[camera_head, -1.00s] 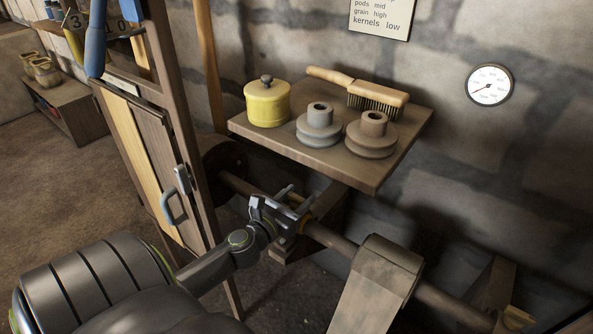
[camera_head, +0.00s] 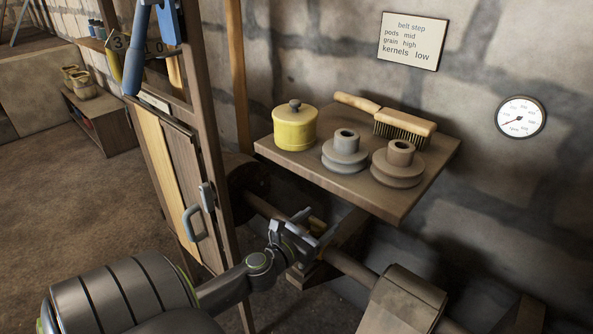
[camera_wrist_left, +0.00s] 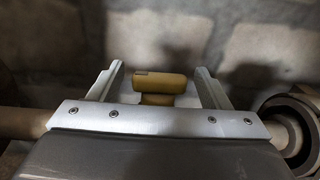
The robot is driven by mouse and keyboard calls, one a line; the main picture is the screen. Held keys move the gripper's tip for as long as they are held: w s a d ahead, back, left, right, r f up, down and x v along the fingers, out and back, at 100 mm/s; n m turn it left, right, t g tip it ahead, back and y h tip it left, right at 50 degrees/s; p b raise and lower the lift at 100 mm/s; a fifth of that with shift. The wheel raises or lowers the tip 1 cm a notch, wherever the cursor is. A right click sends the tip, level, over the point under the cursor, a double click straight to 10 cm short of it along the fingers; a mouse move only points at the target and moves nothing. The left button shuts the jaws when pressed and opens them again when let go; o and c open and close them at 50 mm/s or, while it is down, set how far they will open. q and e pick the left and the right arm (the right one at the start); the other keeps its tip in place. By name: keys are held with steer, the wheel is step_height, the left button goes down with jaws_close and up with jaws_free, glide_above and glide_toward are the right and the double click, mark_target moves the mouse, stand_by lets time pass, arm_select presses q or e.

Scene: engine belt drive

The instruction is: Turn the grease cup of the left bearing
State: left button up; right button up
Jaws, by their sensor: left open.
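The grease cup (camera_wrist_left: 160,84) of the left bearing is a small brass-yellow cap. In the left wrist view it sits between the two fingers, with a gap on each side. In the head view only a bit of yellow (camera_head: 317,226) shows there, mostly hidden by the gripper. My left gripper (camera_head: 318,224) is open at the bearing on the shaft (camera_head: 350,268), below the shelf. It also shows open in the left wrist view (camera_wrist_left: 160,82). I cannot tell whether a finger touches the cup. My right gripper is out of view.
A wooden shelf (camera_head: 375,195) overhangs just behind the gripper, holding a yellow pot (camera_head: 295,130), a brush (camera_head: 404,126) and two stepped pulleys. A wooden frame with a handled door (camera_head: 190,222) stands left.

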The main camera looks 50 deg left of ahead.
arm_select(q)
steer(key=s, duration=0.1)
steer(key=s+b, duration=0.1)
steer(key=s, duration=0.3)
steer(key=shift+s+d+f+b, duration=0.1)
steer(key=shift+d+f+b, duration=0.15)
steer(key=shift+b, duration=0.1)
steer(key=b, duration=0.4)
glide_toward(316, 225)
steer(key=s, duration=0.6)
steer(key=shift+s+d, duration=0.25)
steer(key=shift+s, duration=0.05)
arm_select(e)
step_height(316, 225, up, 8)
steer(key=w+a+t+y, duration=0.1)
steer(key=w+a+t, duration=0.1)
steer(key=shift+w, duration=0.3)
arm_select(q)
steer(key=shift+r, duration=0.15)
steer(key=shift+d, duration=0.1)
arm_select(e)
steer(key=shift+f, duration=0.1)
